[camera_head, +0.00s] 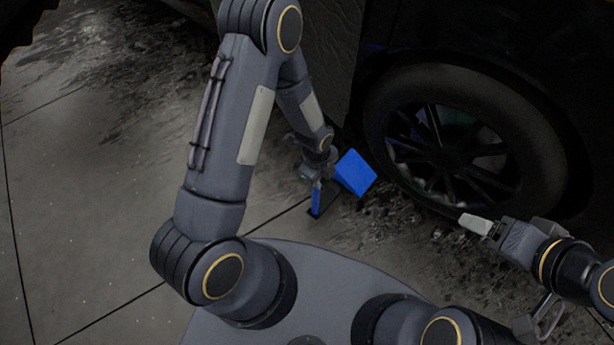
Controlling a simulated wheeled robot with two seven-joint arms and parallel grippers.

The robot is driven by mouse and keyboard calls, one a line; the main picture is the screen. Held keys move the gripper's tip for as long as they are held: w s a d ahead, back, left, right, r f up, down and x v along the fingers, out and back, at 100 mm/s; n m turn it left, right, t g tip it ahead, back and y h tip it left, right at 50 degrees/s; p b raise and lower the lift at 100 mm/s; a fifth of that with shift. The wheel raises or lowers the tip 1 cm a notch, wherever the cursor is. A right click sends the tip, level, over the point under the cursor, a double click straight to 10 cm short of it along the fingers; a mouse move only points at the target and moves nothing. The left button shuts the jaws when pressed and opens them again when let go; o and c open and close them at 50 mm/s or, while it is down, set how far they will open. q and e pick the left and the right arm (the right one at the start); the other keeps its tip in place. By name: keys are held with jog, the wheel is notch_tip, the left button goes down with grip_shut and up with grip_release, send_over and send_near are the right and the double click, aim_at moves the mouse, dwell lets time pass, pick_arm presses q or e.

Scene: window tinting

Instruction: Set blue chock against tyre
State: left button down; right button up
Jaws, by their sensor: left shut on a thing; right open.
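The blue chock (355,173) is in the middle of the head view, just left of the tyre (381,117). My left gripper (318,184) is shut on the chock from its left side, low near the floor. A narrow blue piece also shows below the gripper. The chock's sloped face is visible, and a dark gap shows between it and the tyre. I cannot tell whether its underside touches the floor.
The dark vehicle body (480,30) rises above and behind the wheel. A dark grey textured panel (315,60) stands behind my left arm. The concrete floor (90,210) is stained and wet-looking, with dark joint lines, and is clear at the left.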

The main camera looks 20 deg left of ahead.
pick_arm(q)
jog(key=shift+f+b, duration=3)
jog(key=shift+f, duration=1.3)
jog(key=w+d+b, duration=0.3)
jog(key=w, duration=0.6)
jog(key=w+d+b, duration=0.4)
jog(key=w, duration=0.6)
jog(key=shift+r, duration=0.25)
jog(key=shift+f+b, duration=0.3)
jog(key=shift+f, duration=0.15)
jog(key=c, duration=1.3)
grip_release()
jog(key=shift+o, duration=0.9)
notch_tip(320, 180, up, 8)
jog(key=a+p, duration=0.1)
jog(key=p, duration=0.2)
